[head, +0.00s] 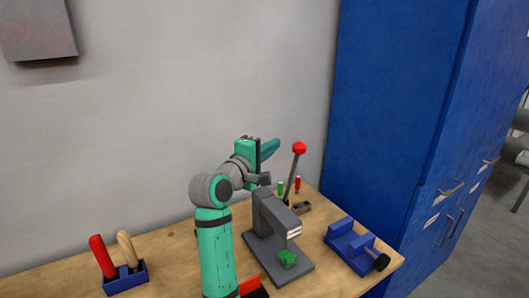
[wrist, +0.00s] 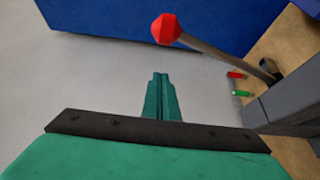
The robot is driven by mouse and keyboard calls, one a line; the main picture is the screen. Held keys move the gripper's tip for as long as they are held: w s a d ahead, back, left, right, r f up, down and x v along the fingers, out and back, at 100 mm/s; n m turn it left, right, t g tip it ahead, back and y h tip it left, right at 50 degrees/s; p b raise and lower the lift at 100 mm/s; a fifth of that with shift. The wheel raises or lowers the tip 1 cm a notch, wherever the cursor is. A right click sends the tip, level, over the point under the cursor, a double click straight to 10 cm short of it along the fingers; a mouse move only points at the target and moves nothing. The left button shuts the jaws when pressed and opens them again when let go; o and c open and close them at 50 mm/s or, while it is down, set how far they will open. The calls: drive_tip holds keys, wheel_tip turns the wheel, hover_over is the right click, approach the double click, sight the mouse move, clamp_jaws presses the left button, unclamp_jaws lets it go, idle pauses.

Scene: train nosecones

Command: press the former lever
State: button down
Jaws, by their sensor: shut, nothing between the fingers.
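The former lever (head: 294,170) is a grey rod with a red knob (head: 299,148), standing up and leaning slightly right at the back of the dark grey former (head: 263,218). In the wrist view the red knob (wrist: 166,29) is at the top middle, with the rod running down to the right. My gripper (head: 270,149) is up in the air, left of the knob and at about its height in the head view. In the wrist view my gripper (wrist: 160,82) has its green fingers together and empty, apart from the knob and rod.
A blue vise (head: 352,246) sits right of the former on the wooden table (head: 180,270). A blue holder (head: 126,279) with red and tan handles stands at the left. Small red and green items (head: 297,184) stand behind the former. A tall blue cabinet (head: 395,120) rises at the right.

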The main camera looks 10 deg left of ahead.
drive_tip(key=shift+s+d, duration=0.25)
drive_tip(key=shift+d, duration=0.35)
drive_tip(key=shift+s+d, duration=0.2)
drive_tip(key=shift+d, duration=0.45)
drive_tip(key=shift+s+d, duration=0.25)
drive_tip(key=shift+d, duration=0.35)
